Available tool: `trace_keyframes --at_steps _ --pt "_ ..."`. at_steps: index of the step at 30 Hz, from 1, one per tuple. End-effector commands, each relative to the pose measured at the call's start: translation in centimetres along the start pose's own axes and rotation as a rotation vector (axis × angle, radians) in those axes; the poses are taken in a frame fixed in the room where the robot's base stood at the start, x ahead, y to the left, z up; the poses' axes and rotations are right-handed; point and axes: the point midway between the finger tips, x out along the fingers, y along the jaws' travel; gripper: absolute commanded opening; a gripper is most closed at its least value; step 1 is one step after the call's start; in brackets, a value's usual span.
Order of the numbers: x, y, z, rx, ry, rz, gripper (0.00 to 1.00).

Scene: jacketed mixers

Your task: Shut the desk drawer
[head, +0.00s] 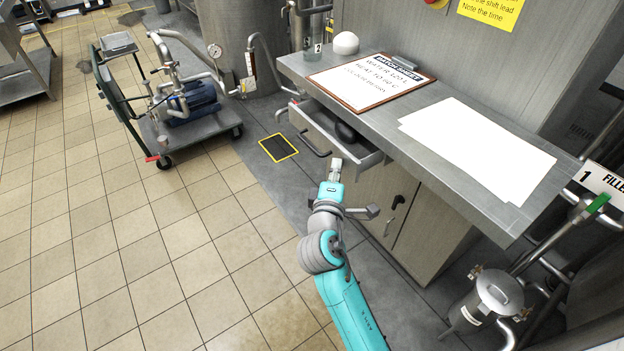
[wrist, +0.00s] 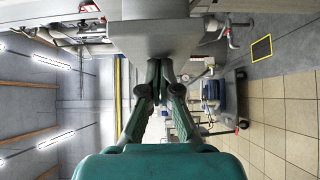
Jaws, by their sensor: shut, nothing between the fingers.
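The desk drawer (head: 362,158) is a grey metal drawer under the left part of the steel desk (head: 460,112). It stands partly pulled out, with a dark rounded object (head: 346,131) inside and a bar handle (head: 314,146) on its front. My gripper (head: 335,162) is at the right end of the drawer front in the head view. In the wrist view my gripper (wrist: 162,64) is shut and empty, its tips pointing at a grey panel (wrist: 155,38) that looks like the drawer. I cannot tell whether the tips touch it.
A clipboard (head: 366,79) and white sheets (head: 478,148) lie on the desk. A pump cart (head: 190,133) stands at the left. A metal canister (head: 486,303) stands at lower right. The tiled floor (head: 130,240) is clear.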

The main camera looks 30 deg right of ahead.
Motion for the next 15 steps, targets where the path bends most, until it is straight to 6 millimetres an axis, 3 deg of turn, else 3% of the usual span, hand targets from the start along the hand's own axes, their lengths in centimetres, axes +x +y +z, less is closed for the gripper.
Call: trace_keyframes --at_steps 6,15 --pt "3.6 0.1 3.8 0.002 -0.006 0.001 0.00" --pt "6.4 0.1 6.4 0.001 -0.001 0.001 0.00"
